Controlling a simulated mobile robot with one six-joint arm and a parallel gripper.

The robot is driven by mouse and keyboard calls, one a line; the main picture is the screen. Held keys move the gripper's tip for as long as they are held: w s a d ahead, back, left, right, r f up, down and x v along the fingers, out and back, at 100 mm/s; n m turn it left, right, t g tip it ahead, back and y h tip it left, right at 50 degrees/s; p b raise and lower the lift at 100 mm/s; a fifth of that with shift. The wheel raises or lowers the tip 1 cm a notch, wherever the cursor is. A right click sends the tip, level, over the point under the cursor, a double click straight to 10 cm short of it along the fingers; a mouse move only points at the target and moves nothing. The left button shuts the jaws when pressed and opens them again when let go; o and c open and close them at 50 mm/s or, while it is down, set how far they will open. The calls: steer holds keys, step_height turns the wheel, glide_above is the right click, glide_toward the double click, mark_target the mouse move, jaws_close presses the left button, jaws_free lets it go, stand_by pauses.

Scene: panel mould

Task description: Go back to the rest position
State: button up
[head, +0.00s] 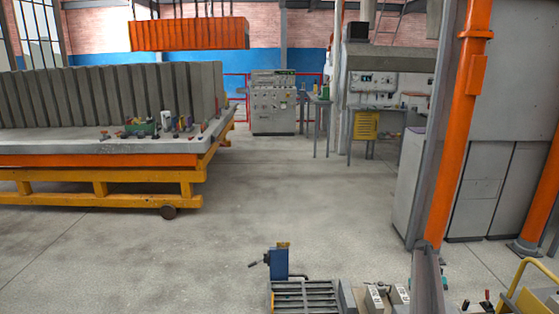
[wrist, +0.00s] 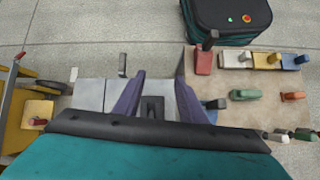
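I cannot tell how high the gripper is above the panel.
A tan board (wrist: 262,112) with coloured pieces lies right of the gripper, with a black case (wrist: 228,18) behind. A yellow cart (wrist: 35,110) is at left. In the head view, a mould table (head: 100,175) stands left and an orange post (head: 455,130) right; open floor (head: 290,190) lies between.

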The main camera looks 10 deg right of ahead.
steer(key=s+a+f+n+g, duration=0.1)
steer(key=s+a+f, duration=0.1)
steer(key=a+f, duration=0.5)
steer(key=s+a+f+n+h, duration=0.1)
steer(key=s+a+f+n, duration=0.15)
steer(key=a, duration=0.85)
steer(key=s+a+f+n+g, duration=0.1)
steer(key=s+a+f, duration=0.1)
steer(key=a+f, duration=0.6)
steer(key=shift+n+t+h, duration=0.3)
steer(key=shift+n+h, duration=0.25)
steer(key=shift+h, duration=0.05)
steer(key=s+a+f, duration=0.1)
steer(key=s+a, duration=0.3)
steer(key=s+a+f, duration=0.1)
steer(key=s+a, duration=0.3)
steer(key=a, duration=0.1)
steer(key=s+a+f, duration=0.2)
steer(key=s+a, duration=0.2)
steer(key=a, duration=0.1)
steer(key=shift+s+a, duration=0.15)
steer(key=shift+s, duration=0.15)
steer(key=s+a+f+m+t+y, duration=0.1)
steer(key=s+a+m+t, duration=0.1)
steer(key=s+a, duration=0.6)
steer(key=s+t, duration=0.1)
steer(key=s, duration=0.2)
steer(key=shift+s+a+f+t, duration=0.3)
steer(key=shift+t, duration=0.1)
steer(key=shift+c, duration=0.7)
